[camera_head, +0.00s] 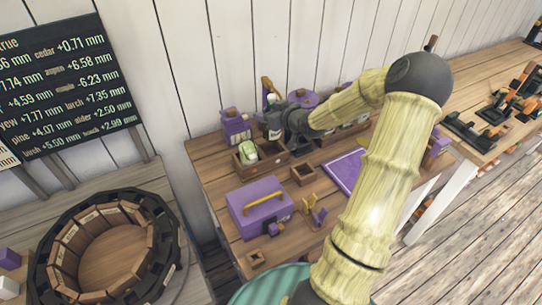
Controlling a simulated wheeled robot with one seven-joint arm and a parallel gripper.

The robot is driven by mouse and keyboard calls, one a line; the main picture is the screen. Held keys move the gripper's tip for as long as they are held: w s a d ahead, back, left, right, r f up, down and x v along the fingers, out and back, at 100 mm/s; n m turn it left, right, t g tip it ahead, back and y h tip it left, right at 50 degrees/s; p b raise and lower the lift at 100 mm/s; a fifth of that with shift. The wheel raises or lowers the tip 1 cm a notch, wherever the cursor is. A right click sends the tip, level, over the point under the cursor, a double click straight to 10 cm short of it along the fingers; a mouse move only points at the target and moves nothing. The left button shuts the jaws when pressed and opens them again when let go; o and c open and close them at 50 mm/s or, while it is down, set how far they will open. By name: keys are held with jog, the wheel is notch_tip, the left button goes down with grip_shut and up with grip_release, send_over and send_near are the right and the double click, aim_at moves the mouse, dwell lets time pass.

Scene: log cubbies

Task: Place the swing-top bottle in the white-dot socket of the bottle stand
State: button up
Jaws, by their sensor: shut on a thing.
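My gripper (280,124) is at the back of the wooden table, pointing left. It is shut on a small dark bottle (273,131) with a pale label, which looks like the swing-top bottle. The bottle is above or just behind the right part of an open wooden box (271,166); I cannot tell whether it touches anything. A pale green and white container (247,152) is in the left part of that box. I cannot make out a white dot or pick out the bottle stand for certain. My arm hides part of the table's right side.
A purple canister (235,127) stands left of the gripper, and a purple lidded pot (303,98) behind it. A purple toolbox (258,213), a small wooden box (304,175) and a purple mat (342,168) are nearer. A round segmented wooden tub (168,245) stands left of the table.

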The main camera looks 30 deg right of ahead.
aim_at(269, 136)
jog(key=shift+f+p, duration=0.35)
jog(key=shift+f, duration=2.55)
jog(key=shift+f+p, duration=0.45)
jog(key=shift+f, duration=1.65)
jog(key=shift+f, duration=0.1)
jog(key=o, duration=0.9)
jog(key=shift+c, duration=0.2)
jog(key=shift+o, duration=0.7)
